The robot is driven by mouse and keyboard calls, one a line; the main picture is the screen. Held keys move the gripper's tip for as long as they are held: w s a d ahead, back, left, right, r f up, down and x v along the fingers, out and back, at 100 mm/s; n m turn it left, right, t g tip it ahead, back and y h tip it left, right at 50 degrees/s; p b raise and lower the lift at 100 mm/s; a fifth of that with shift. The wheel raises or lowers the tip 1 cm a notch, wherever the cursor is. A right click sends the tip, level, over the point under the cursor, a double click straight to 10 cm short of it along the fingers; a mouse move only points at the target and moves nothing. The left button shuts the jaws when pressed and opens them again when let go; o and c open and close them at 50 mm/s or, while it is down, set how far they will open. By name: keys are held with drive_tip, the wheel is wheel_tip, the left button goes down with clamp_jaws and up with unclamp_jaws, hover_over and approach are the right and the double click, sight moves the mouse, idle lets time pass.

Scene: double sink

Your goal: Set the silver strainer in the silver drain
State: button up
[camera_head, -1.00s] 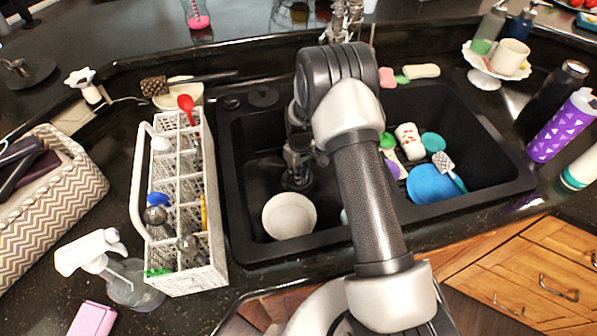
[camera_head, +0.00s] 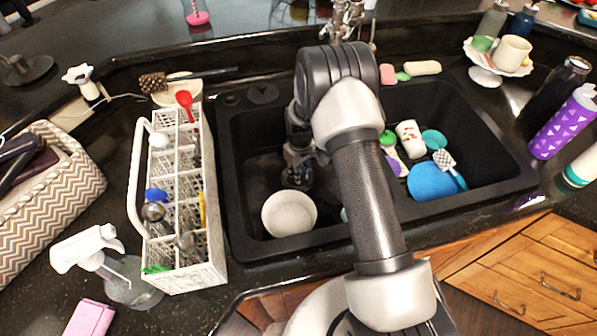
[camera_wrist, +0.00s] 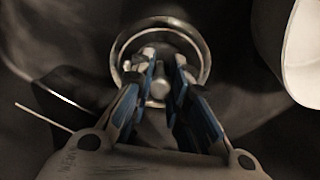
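In the wrist view, the silver drain (camera_wrist: 204,62) shows as a round metal ring in the dark basin floor. The silver strainer (camera_wrist: 160,86) appears inside that ring, with its small knob facing me. I cannot tell whether it sits flush. My gripper (camera_wrist: 165,64) points down over it with its blue-padded fingers apart, one on each side of the knob, with narrow gaps visible. In the head view, my gripper (camera_head: 297,178) is low in the left basin, and the drain and strainer are hidden beneath it.
A white bowl (camera_head: 289,213) stands close to my gripper in the left basin (camera_head: 240,165). It also shows in the wrist view (camera_wrist: 306,55). The right basin holds a blue plate (camera_head: 430,182), a cup and utensils. A white rack (camera_head: 200,275) stands left of the sink.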

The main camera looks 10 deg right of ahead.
drive_tip(key=o, duration=0.5)
drive_tip(key=r, duration=1.2)
drive_tip(key=shift+s+d, duration=0.15)
drive_tip(key=shift+s, duration=0.1)
